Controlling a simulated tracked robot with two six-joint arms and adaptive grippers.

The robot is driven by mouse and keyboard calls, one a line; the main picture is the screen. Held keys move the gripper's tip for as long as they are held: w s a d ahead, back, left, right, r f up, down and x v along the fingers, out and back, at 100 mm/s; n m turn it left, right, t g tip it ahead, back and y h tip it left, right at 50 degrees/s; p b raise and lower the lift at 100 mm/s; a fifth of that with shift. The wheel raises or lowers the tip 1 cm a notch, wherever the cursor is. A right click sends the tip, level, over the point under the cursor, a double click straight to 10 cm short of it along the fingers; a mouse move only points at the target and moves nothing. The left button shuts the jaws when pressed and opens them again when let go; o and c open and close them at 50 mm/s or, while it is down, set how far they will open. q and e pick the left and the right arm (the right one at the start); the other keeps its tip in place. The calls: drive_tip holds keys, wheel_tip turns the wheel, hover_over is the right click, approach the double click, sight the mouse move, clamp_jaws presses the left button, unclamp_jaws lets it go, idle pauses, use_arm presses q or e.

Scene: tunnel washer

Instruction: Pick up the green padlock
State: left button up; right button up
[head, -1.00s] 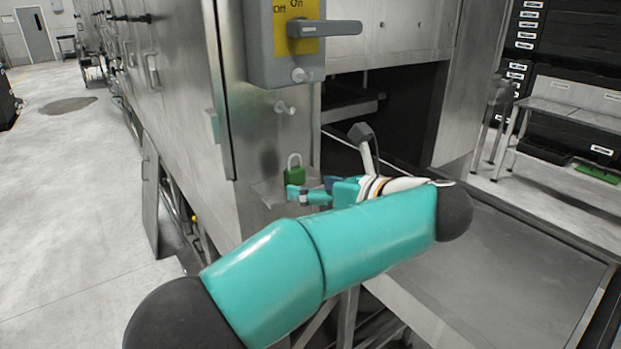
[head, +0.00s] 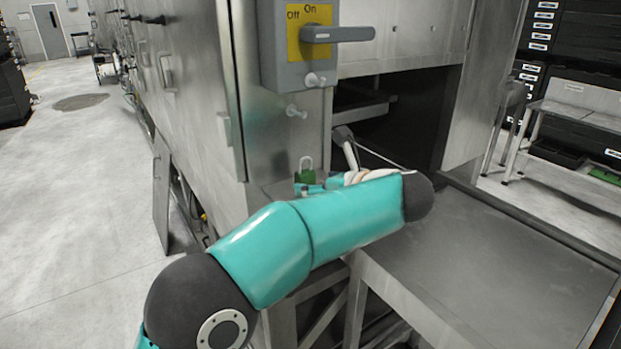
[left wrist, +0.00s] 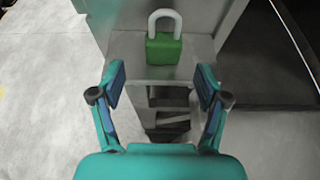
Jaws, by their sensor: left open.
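The green padlock (head: 305,173) has a pale shackle and stands upright on a small metal shelf (head: 277,189) on the side of the machine. In the left wrist view the padlock (left wrist: 164,43) stands on the shelf, ahead of and between the fingertips. My left gripper (left wrist: 160,88) is open and empty, its two fingers apart and short of the padlock. In the head view my left gripper (head: 314,189) is just right of and below the padlock, largely hidden behind my own forearm. My right gripper is not in view.
Above the shelf is a grey switch box (head: 296,45) with a yellow On/Off plate and a lever handle (head: 338,33). A metal peg (head: 296,112) sticks out below it. A wide metal conveyor bed (head: 490,255) lies to the right. Open floor (head: 75,200) is at left.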

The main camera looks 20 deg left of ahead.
sight(308, 181)
use_arm(q)
drive_tip(key=p+x, duration=0.1)
drive_tip(key=x, duration=0.3)
drive_tip(key=shift+w+p, duration=0.2)
drive_tip(key=shift+p, duration=0.15)
drive_tip(key=shift+w+a+f, duration=0.15)
drive_tip(key=shift+w+a, duration=0.1)
drive_tip(key=shift+a, duration=0.05)
drive_tip(key=c, duration=1.3)
